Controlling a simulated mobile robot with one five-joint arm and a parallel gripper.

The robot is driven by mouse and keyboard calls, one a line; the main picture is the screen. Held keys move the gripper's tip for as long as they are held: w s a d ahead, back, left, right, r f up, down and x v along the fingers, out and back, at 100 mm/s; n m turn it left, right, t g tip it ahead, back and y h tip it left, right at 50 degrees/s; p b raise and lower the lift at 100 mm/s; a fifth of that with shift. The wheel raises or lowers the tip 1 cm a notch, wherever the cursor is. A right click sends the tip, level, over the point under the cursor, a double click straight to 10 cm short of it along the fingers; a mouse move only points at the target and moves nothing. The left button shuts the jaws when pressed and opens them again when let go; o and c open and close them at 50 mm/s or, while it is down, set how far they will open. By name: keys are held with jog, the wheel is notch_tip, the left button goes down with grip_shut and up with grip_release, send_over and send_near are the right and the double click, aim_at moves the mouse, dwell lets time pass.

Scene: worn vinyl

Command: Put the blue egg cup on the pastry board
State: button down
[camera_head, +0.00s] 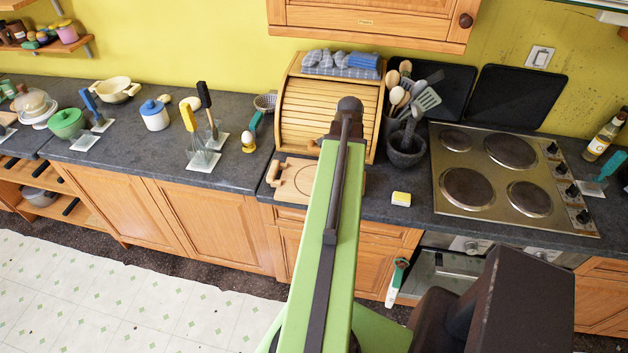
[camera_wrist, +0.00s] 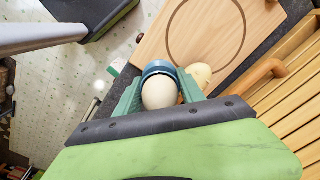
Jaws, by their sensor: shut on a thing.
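The blue egg cup (camera_wrist: 159,66), with a pale egg in it, sits between the teal fingers of my gripper (camera_wrist: 160,92) in the wrist view. My gripper is shut on it. The pastry board (camera_wrist: 160,38), pale wood with a round groove, lies just beyond the cup in that view; I cannot tell the height between them. In the head view the board (camera_head: 274,181) lies on the counter in front of the bread bin, partly hidden by my arm. My gripper and the blue egg cup are hidden behind my arm there.
A roll-top bread bin (camera_head: 317,95) stands behind the board. A pale rounded thing (camera_wrist: 203,74) shows beside the cup. A yellow egg cup with an egg (camera_head: 248,143) stands left of the board.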

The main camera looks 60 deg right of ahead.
jog(key=a+r+n+p, duration=0.3)
jog(key=r+p, duration=0.1)
jog(key=r, duration=0.1)
jog(key=b, duration=0.7)
send_over(310, 186)
jog(key=shift+n, duration=0.3)
jog(key=f, duration=0.7)
jog(key=shift+s+f, duration=0.25)
jog(key=shift+s, duration=0.1)
jog(key=shift+w, duration=0.5)
notch_tip(310, 186, down, 4)
jog(key=b, duration=0.4)
jog(key=shift+f, duration=0.2)
jog(key=shift+s+a+r, duration=0.1)
jog(key=shift+r, duration=0.1)
jog(key=shift+f, duration=0.1)
jog(key=c, duration=0.7)
grip_release()
